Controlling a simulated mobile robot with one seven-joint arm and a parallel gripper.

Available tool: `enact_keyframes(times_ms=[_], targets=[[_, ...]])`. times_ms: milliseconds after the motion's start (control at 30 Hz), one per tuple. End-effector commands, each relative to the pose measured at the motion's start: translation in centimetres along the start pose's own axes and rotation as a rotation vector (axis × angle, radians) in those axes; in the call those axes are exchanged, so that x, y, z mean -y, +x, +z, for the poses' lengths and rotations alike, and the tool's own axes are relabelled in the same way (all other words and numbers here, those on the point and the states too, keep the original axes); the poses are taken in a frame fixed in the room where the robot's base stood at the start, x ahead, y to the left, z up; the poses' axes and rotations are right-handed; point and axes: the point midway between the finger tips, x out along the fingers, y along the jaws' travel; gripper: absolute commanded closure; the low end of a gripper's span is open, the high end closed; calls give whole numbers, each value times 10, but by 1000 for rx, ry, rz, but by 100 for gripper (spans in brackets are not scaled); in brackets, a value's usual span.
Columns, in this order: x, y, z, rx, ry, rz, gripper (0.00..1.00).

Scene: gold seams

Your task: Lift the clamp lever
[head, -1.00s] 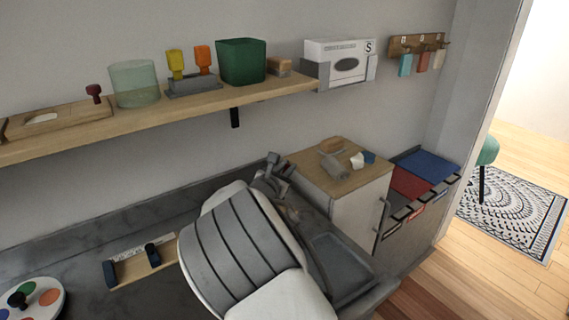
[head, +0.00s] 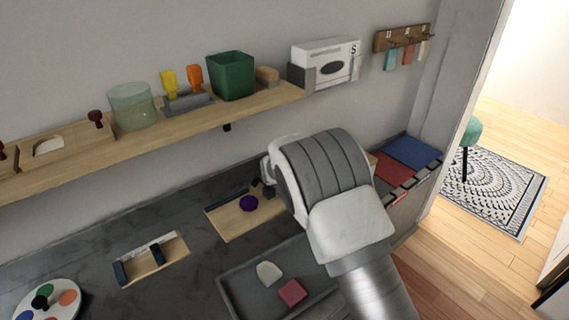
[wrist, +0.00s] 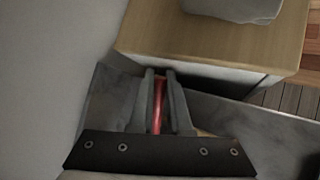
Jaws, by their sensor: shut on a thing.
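In the wrist view my gripper (wrist: 160,75) has its two grey fingers close together around a narrow red bar (wrist: 157,110), which looks like the clamp lever. The bar runs lengthwise between the fingers, and its far end is hard to make out. The rest of the clamp cannot be made out there. In the head view my pale, ribbed arm covers the lever and most of the gripper.
A wood-topped cabinet (wrist: 145,35) stands just beyond the fingers, with a grey object (wrist: 235,6) on it. A grey tray (head: 235,287) holds a pink block (head: 292,292) and a pale piece (head: 268,272). A loaded shelf (head: 190,121) runs above the counter.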

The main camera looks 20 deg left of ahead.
Motion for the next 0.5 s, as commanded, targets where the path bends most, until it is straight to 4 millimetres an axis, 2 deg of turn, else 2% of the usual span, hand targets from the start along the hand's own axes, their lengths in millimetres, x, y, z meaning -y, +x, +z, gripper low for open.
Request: enact_keyframes(times_ms=[500], targets=[[1,2,-2,-29,18,-3,100]])
